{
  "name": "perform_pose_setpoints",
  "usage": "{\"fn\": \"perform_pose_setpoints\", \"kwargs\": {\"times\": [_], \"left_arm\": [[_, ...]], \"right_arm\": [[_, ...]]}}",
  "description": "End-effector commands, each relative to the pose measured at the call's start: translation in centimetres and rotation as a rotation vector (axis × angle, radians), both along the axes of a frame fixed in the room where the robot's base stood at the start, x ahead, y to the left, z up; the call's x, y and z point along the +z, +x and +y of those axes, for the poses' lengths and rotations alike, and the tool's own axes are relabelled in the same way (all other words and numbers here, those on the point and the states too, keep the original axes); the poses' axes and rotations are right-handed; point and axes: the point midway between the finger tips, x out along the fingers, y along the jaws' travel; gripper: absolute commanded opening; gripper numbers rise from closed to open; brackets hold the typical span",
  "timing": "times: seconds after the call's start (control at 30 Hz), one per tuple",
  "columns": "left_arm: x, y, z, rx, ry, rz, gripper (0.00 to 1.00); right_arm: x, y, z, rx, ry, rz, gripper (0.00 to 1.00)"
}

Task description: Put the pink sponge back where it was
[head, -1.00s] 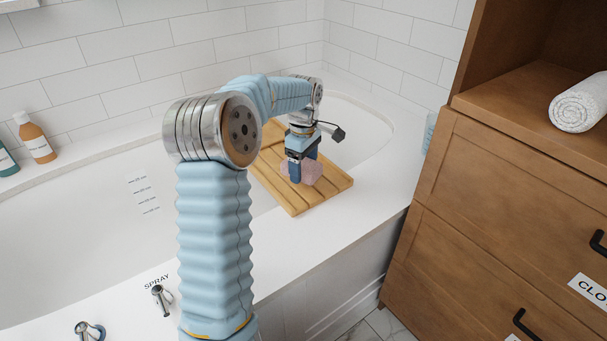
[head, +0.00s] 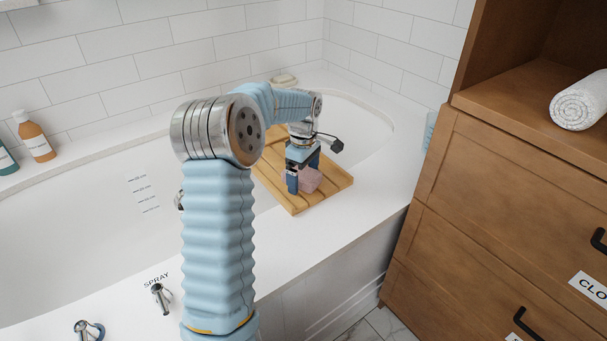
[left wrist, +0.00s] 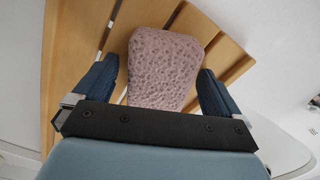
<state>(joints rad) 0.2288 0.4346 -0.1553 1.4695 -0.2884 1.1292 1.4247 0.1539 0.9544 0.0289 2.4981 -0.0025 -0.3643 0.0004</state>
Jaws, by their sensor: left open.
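The pink sponge (head: 309,179) rests on the slatted wooden bath board (head: 335,186) laid across the tub. My left gripper (head: 304,178) is open at the sponge, pointing down. In the left wrist view the sponge (left wrist: 164,68) lies between the two blue fingers (left wrist: 160,88), with a gap showing on each side. The slats of the board (left wrist: 75,50) show beneath it. Part of the sponge is hidden behind the gripper in the head view. My right gripper is not in view.
The white bathtub (head: 90,225) surrounds the board, with its wide rim free at the right. An orange bottle (head: 36,138) stands on the left ledge. A soap-like item (head: 284,79) lies on the back rim. A wooden cabinet (head: 500,200) with a rolled towel (head: 580,101) stands right.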

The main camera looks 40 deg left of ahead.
Motion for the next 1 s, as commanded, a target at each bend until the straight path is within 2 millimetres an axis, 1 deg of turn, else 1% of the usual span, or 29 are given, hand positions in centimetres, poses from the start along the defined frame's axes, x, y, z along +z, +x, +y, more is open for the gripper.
{"fn": "perform_pose_setpoints", "kwargs": {"times": [0.07,0.17,0.27,0.5,0.63,0.7,0.8,1.0], "left_arm": [[0.2,0.0,0.0,0.000,0.000,0.000,0.98],[1.1,0.0,0.0,0.000,0.001,-0.002,0.98],[2.8,0.1,0.0,-0.001,0.001,-0.004,0.98],[8.5,0.1,0.0,0.000,0.002,-0.004,0.98],[10.8,0.1,0.0,0.000,0.001,-0.003,0.98],[11.6,0.1,0.0,0.000,0.000,-0.002,0.98],[12.2,0.0,0.0,0.000,0.000,0.000,0.98],[12.3,0.0,0.0,0.000,0.000,0.000,0.98]], "right_arm": [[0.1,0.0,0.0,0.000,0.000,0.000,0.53],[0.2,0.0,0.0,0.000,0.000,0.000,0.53],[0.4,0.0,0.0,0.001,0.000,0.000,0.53],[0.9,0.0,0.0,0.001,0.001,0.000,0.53],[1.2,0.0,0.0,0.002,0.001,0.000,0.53],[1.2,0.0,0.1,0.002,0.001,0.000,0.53],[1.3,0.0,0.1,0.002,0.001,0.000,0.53],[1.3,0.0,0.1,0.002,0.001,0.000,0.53]]}}
